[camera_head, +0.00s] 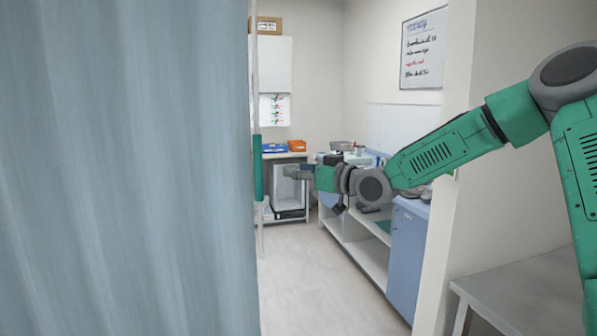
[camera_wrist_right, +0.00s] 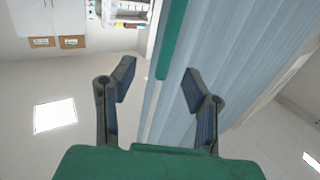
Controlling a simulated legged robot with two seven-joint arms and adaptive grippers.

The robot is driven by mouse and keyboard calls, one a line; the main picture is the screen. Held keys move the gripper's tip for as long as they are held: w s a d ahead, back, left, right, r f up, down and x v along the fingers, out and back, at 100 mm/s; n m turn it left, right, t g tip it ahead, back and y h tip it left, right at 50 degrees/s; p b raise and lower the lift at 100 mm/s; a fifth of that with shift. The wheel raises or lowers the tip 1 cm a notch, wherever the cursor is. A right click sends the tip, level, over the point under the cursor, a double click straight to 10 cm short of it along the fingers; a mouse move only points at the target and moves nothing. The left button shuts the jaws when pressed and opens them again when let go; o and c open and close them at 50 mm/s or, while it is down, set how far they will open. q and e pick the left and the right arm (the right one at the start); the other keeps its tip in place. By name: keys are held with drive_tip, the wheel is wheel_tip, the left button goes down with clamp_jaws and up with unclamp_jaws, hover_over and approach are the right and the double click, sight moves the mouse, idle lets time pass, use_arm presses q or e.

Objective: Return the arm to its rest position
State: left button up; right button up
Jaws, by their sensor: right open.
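My right arm (camera_head: 440,155) comes in from the right, bends at the elbow and reaches forward toward the middle of the head view. My right gripper (camera_head: 292,172) is at its far end, small in the head view, just right of the curtain's edge. In the right wrist view the right gripper (camera_wrist_right: 160,82) is open, with its two dark fingers spread wide and nothing held between them. The blue curtain (camera_wrist_right: 225,55) lies behind the fingers in that view. I cannot tell how close it is. My left gripper is not in view.
The blue curtain (camera_head: 130,170) fills the left, with a green strip (camera_head: 257,168) at its edge. A wall end (camera_head: 450,235) and a grey table (camera_head: 525,290) stand at right. A blue-fronted counter (camera_head: 407,258) runs behind. The floor (camera_head: 310,290) between is clear.

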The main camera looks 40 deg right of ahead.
drive_tip(key=shift+a+r, duration=0.15)
drive_tip(key=shift+a, duration=0.3)
drive_tip(key=shift+d, duration=0.1)
drive_tip(key=s+a+f+g+b, duration=0.2)
drive_tip(key=s+a+f+g, duration=0.3)
drive_tip(key=f, duration=0.8)
drive_tip(key=s+a+f+g+b, duration=0.15)
drive_tip(key=a+f, duration=0.45)
drive_tip(key=f, duration=0.6)
drive_tip(key=s+a+f+g+b, duration=0.2)
drive_tip(key=s+a+f+g, duration=0.3)
drive_tip(key=f, duration=0.8)
drive_tip(key=s+a+f+g+h+b, duration=0.1)
drive_tip(key=s+a+f+g, duration=0.1)
drive_tip(key=s+f, duration=0.7)
drive_tip(key=s+a+f+g+h+b, duration=0.1)
drive_tip(key=s+a+f+g+b, duration=0.1)
drive_tip(key=s+f, duration=0.8)
drive_tip(key=s+a+g, duration=0.1)
drive_tip(key=s+a, duration=0.1)
drive_tip(key=s, duration=0.7)
drive_tip(key=shift+a+f+m+g+h, duration=0.25)
drive_tip(key=shift+a+m+g+h, duration=0.05)
drive_tip(key=shift+a+m+g, duration=0.1)
drive_tip(key=shift+w+d, duration=0.1)
